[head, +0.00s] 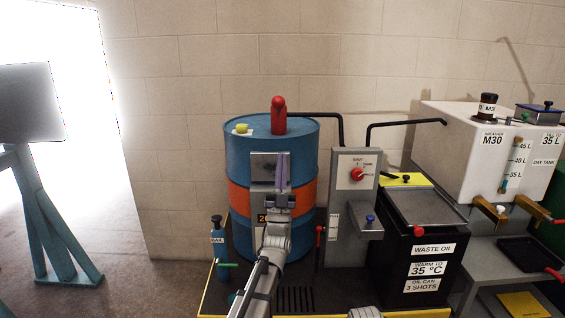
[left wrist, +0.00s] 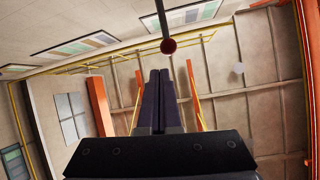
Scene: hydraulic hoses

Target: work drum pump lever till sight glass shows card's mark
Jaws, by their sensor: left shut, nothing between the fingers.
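A blue drum (head: 240,160) with an orange band stands in the middle of the head view, with a red pump head (head: 279,116) on top. My left gripper (head: 282,157) points up in front of the drum, its dark fingers shut and empty. In the left wrist view, a dark rod with a red knob (left wrist: 168,46) is just beyond the shut fingertips (left wrist: 160,72); I cannot tell whether they touch. It may be the pump lever. The white day tank (head: 450,150) has a sight glass (head: 514,158) marked 45, 40 and 35 L. The card (head: 550,140) reads 35 L. The exact level is too small to read.
A grey switch box (head: 350,200) with a red knob stands right of the drum. Brass taps (head: 490,209) stick out below the tank. A blue bottle (head: 217,240) stands left of the drum.

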